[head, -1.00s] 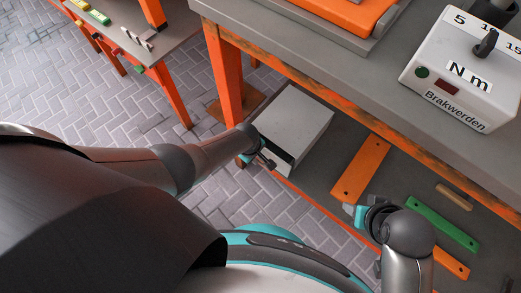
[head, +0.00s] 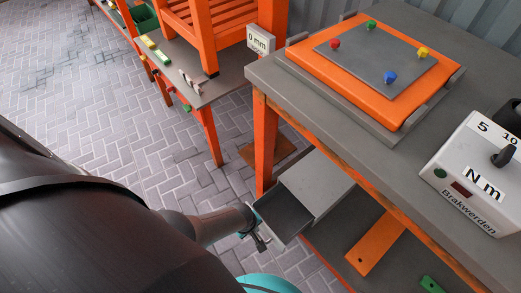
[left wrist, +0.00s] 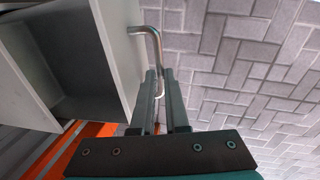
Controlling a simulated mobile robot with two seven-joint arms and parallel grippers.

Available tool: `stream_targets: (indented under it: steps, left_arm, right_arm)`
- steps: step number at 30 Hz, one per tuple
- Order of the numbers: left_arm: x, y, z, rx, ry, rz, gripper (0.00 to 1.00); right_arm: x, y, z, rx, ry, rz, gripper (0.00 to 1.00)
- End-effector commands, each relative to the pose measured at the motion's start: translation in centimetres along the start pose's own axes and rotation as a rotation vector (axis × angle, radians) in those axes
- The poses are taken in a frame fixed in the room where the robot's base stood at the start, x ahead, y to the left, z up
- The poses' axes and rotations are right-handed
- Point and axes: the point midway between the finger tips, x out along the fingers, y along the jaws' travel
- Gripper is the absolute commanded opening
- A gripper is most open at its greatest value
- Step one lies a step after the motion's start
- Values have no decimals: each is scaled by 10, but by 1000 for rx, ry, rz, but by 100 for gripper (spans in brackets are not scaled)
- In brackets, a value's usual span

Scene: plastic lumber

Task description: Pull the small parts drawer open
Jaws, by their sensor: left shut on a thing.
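The small parts drawer (head: 284,212) sticks out of a light grey cabinet (head: 320,184) on the bench's lower shelf, and its dark, empty-looking inside shows. In the left wrist view the drawer's pale front panel (left wrist: 117,42) and its inside show at the left. A bent metal handle (left wrist: 150,31) stands out from that front. My left gripper (head: 262,238) is at the drawer front. In the left wrist view its fingers (left wrist: 160,85) are closed around the handle bar. My right gripper is not in the head view now.
The grey bench top (head: 290,88) overhangs the cabinet, with an orange leg (head: 265,145) beside it. An orange plank (head: 376,243) lies on the lower shelf. A white box with a dial (head: 478,170) stands on top. Paved floor in front of the drawer is free.

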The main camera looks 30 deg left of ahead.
Motion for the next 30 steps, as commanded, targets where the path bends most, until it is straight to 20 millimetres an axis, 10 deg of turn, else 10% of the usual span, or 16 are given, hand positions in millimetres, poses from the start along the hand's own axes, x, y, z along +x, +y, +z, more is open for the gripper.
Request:
stream_targets:
  steps: [12,20,30]
  left_arm:
    - [0,-7,0,1,0,-3,0]
    - [0,-6,0,1,0,-1,40]
    - [-2,-4,0,1,1,1,42]
  right_arm:
    - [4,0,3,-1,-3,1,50]
    - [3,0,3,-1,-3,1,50]
    - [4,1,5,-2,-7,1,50]
